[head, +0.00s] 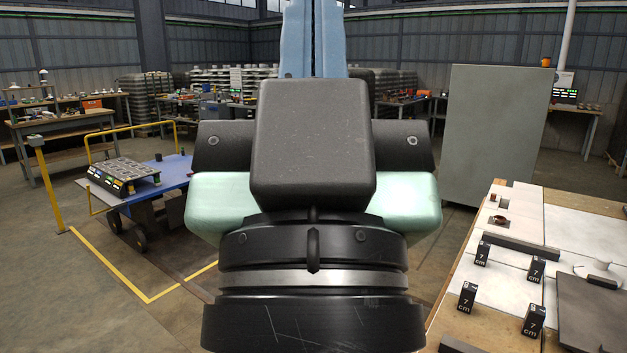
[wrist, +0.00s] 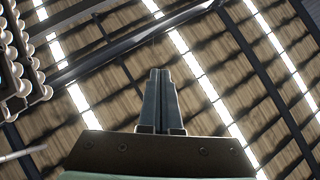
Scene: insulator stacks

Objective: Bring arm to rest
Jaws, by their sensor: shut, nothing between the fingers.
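My gripper (head: 313,12) stands upright in the middle of the head view, with its pale blue fingers together and their tips at or beyond the top edge. My dark wrist and pale green gripper body fill the lower middle. In the wrist view, my gripper (wrist: 162,74) is shut and empty, its fingers side by side against the roof beams and bright skylights. Nothing touches the fingers. The arm hides the floor and whatever lies straight behind it.
A workbench (head: 574,219) with several black "7 cm" blocks is at right. A grey cabinet (head: 495,130) stands behind it. Floor between cart and arm is clear.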

